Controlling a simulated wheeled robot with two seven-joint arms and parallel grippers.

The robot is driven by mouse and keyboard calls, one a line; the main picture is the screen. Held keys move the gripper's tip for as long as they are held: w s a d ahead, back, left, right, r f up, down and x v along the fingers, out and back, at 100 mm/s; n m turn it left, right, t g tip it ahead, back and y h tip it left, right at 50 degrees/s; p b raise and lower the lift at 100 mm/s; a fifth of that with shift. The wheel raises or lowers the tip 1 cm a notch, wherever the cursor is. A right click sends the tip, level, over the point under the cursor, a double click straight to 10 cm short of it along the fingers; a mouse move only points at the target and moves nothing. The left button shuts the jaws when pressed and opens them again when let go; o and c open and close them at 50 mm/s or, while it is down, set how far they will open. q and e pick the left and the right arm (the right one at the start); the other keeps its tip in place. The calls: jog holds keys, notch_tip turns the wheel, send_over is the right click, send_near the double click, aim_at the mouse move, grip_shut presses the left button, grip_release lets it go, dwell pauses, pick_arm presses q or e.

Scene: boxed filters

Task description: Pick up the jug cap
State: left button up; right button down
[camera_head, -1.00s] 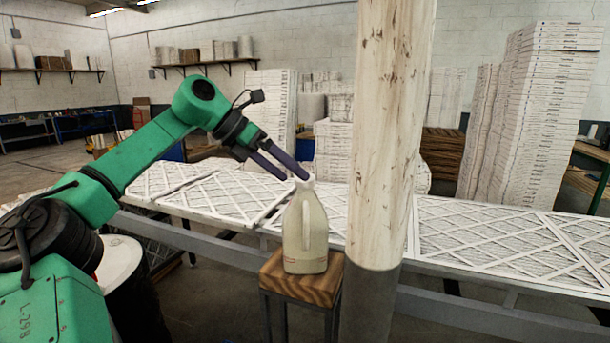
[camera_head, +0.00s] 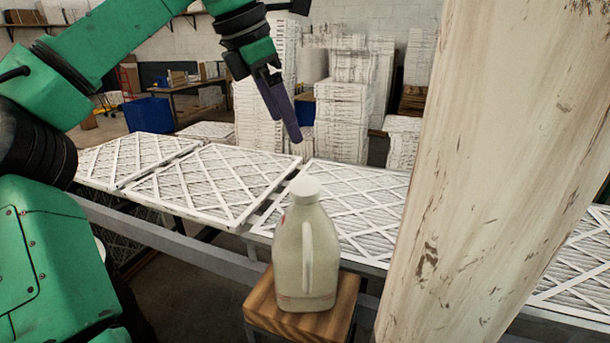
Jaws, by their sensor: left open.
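A cream-white jug (camera_head: 300,255) with a handle on its side stands upright on a small wooden stool (camera_head: 340,305). The pale jug cap (camera_head: 305,187) sits on top of its neck. My left gripper (camera_head: 290,135) has dark purple fingers and hangs above the cap, a little to its left in the picture, apart from it. The fingers overlap in this view, and nothing shows between them. My right gripper is not in view.
A thick, worn white post (camera_head: 480,170) stands close on the right of the jug. Behind the jug, white-framed filters (camera_head: 215,180) lie on a long conveyor. Stacks of filters (camera_head: 340,120) and a blue bin (camera_head: 150,115) stand farther back.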

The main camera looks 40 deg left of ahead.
pick_arm(q)
jog(key=p, duration=0.2)
send_near(306, 184)
jog(key=shift+w+d+f, duration=0.3)
jog(key=shift+d+f, duration=0.15)
jog(key=shift+d, duration=0.05)
jog(key=p+x, duration=0.1)
jog(key=x, duration=0.1)
jog(key=p+x, duration=0.1)
jog(key=x, duration=0.1)
jog(key=a+p+x, duration=0.1)
jog(key=x, duration=0.2)
jog(key=shift+f, duration=0.1)
jog(key=shift+d+f, duration=0.1)
jog(key=shift+f, duration=0.1)
jog(key=shift+c, duration=0.9)
jog(key=c, duration=1.1)
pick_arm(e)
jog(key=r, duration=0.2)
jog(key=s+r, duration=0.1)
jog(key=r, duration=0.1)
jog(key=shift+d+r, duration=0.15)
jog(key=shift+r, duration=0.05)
